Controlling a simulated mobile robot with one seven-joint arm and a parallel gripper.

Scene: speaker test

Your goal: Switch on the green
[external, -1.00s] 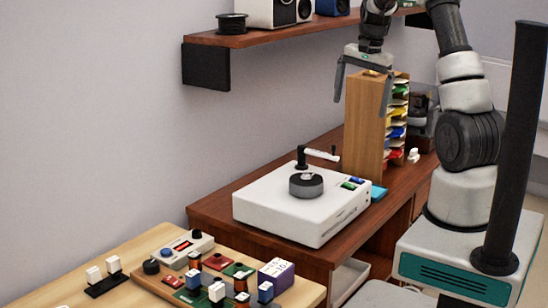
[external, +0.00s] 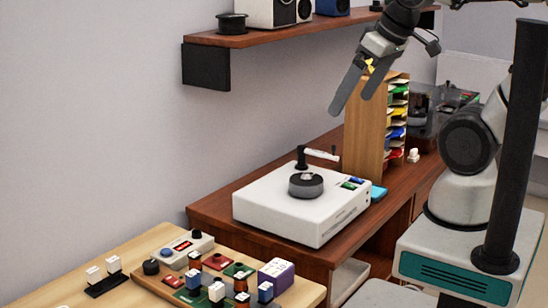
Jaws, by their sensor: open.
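A white box-shaped device (external: 290,215) sits on the brown desk, with a dark round knob or disc (external: 306,187) and a thin arm on its top. A small green button or switch (external: 350,185) is on its top right corner beside a blue one; whether it is on cannot be told. A green board (external: 239,271) lies among parts on the light table at lower left. My gripper (external: 353,103) is open and empty, in the air above the white device. It points down and to the left and touches nothing.
A wooden sorter (external: 364,128) with coloured slots stands behind the device, close to my gripper. A wall shelf (external: 240,38) with speakers is at upper left. Light table (external: 130,250) holds several small parts.

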